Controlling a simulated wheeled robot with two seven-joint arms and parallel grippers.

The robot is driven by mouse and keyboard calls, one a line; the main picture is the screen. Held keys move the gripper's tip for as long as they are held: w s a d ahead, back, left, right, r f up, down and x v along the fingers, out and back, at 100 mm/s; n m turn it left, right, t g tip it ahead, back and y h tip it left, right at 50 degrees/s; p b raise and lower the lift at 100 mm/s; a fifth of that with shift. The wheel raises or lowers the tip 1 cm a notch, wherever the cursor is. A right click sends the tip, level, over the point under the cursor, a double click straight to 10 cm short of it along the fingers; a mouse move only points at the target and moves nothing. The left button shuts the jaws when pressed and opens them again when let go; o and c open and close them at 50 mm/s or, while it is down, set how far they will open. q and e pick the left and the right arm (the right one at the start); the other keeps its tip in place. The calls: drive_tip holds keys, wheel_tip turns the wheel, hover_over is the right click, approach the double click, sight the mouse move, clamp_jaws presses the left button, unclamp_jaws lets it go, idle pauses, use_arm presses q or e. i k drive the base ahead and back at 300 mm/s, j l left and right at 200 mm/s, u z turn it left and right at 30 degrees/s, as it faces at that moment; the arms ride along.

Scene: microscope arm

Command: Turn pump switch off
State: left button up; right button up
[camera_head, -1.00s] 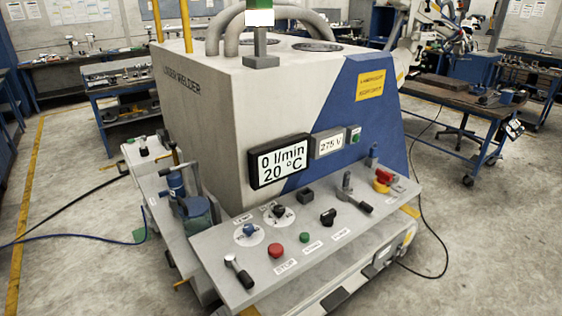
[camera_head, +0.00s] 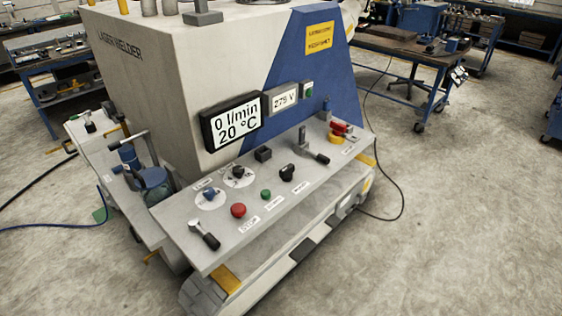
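The grey and blue laser welder (camera_head: 160,70) stands in the middle of the head view with a sloping control panel (camera_head: 270,232) along its front. On the panel are a blue knob (camera_head: 209,194) and a black knob (camera_head: 238,172) on white dials, a red STOP button (camera_head: 238,210), a green button (camera_head: 265,195) and a black rotary switch (camera_head: 287,172). Levers with black handles sit at the near left (camera_head: 205,235) and farther right (camera_head: 315,153). The labels are too small to tell which is the pump switch. The display (camera_head: 235,123) reads 0 l/min, 20 °C. Neither gripper shows.
A smaller display (camera_head: 284,98) reads 275 V. A red and yellow switch (camera_head: 340,132) sits at the panel's right end. Blue workbenches (camera_head: 410,50) stand behind. A black cable (camera_head: 400,190) lies on the floor at the right.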

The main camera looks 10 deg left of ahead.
sight(286, 174)
drive_tip(key=k+j+z, duration=0.15)
drive_tip(key=z, duration=0.2)
drive_tip(key=k+z, duration=0.15)
drive_tip(key=z, duration=0.25)
drive_tip(key=k+j+z, duration=0.1)
drive_tip(key=z, duration=0.25)
drive_tip(key=k, duration=0.05)
